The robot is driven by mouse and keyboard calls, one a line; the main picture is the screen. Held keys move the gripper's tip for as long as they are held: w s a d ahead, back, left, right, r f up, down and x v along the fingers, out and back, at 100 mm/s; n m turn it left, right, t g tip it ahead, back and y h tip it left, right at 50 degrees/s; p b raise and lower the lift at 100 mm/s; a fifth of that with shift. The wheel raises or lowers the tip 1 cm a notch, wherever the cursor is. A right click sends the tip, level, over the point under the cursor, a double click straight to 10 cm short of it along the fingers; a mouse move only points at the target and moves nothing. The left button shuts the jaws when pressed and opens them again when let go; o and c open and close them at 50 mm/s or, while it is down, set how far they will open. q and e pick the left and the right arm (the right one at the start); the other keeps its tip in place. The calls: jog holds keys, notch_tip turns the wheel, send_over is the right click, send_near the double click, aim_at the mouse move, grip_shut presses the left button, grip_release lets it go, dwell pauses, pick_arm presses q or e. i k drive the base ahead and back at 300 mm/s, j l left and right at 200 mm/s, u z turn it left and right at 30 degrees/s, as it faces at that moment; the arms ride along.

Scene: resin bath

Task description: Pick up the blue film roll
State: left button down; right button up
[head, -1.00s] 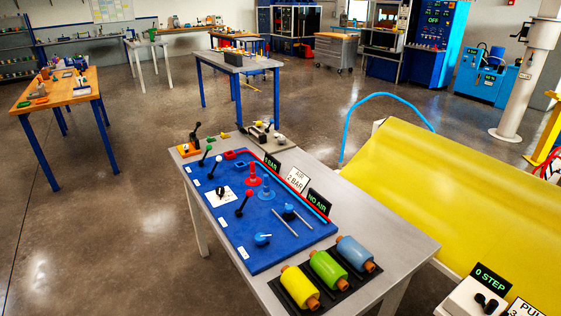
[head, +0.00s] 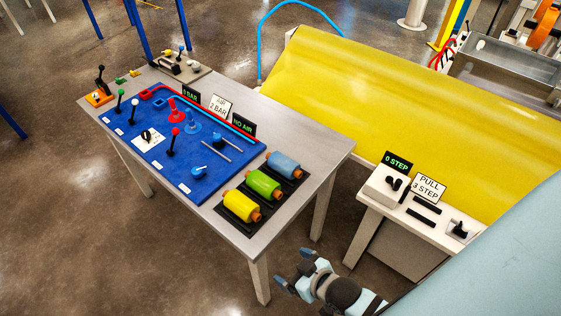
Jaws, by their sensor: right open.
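The blue film roll (head: 283,164) lies on a black rack (head: 235,229) at the near right end of the grey table. It is the farthest of three rolls, beyond the green roll (head: 264,183) and the yellow roll (head: 240,205). Orange-brown core ends stick out of the rolls. My right gripper (head: 292,268) is open and empty, low in the picture, in front of the table's near right corner and apart from the rolls. My left gripper is not in view.
A blue panel (head: 190,181) with levers, knobs and pressure signs fills the table (head: 330,156) left of the rolls. A white control stand (head: 373,191) with a "0 STEP" display is at the right. A large yellow sheet (head: 420,110) lies behind. Bare tabletop borders the rack.

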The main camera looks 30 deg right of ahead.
aim_at(283, 165)
jog(key=i+l, duration=0.15)
jog(key=l, duration=0.25)
jog(key=i+l, duration=0.15)
jog(key=l, duration=0.2)
jog(key=i+l+z, duration=0.1)
jog(key=l, duration=0.3)
